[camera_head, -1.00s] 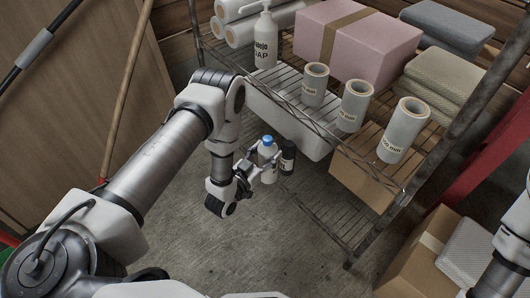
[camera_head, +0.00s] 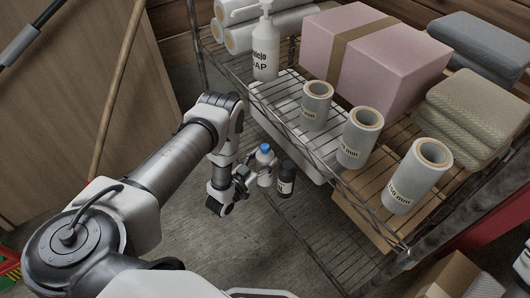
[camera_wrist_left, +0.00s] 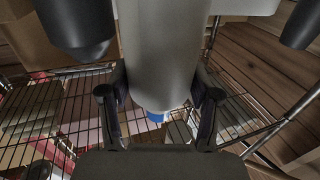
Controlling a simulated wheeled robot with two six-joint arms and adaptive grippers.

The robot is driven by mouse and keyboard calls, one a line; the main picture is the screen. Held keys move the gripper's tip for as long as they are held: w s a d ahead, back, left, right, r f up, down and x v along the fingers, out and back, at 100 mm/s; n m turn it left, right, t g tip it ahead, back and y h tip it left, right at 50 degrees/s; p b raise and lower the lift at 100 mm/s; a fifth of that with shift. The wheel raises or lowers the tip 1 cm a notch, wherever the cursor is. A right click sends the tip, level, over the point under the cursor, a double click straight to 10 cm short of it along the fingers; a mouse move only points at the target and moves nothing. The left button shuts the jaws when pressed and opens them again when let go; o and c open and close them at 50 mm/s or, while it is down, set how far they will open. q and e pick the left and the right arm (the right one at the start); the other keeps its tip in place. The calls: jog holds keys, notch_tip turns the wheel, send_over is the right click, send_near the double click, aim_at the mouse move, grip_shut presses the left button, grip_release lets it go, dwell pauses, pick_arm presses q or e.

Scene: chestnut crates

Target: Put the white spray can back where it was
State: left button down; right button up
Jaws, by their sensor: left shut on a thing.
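The white spray can (camera_head: 265,158) has a blue cap and is upright in my left gripper (camera_head: 260,171), low beside the shelf rack. The fingers are shut around its body. In the left wrist view the can (camera_wrist_left: 166,50) fills the space between my fingers (camera_wrist_left: 161,106), with its blue cap at the lower end of the picture. A black bottle (camera_head: 286,181) with a pale label stands just right of the can, apart from it. The can's base is partly hidden, so I cannot tell whether it touches anything. My right gripper is out of view.
The wire rack's upper shelf (camera_head: 292,98) bears a soap bottle (camera_head: 265,50), a pink box (camera_head: 362,50), several film rolls (camera_head: 360,137) and folded cloths (camera_head: 470,105). A cardboard box (camera_head: 365,220) sits below it. Bare floor (camera_head: 180,245) lies in front of the rack.

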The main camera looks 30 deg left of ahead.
pick_arm(q)
jog(key=w+a+f+b, duration=0.4)
jog(key=w+a+b, duration=0.1)
jog(key=w, duration=0.2)
jog(key=shift+w+f, duration=0.2)
jog(key=shift+w, duration=0.1)
jog(key=shift+c, duration=1.2)
grip_release()
jog(key=shift+a, duration=0.1)
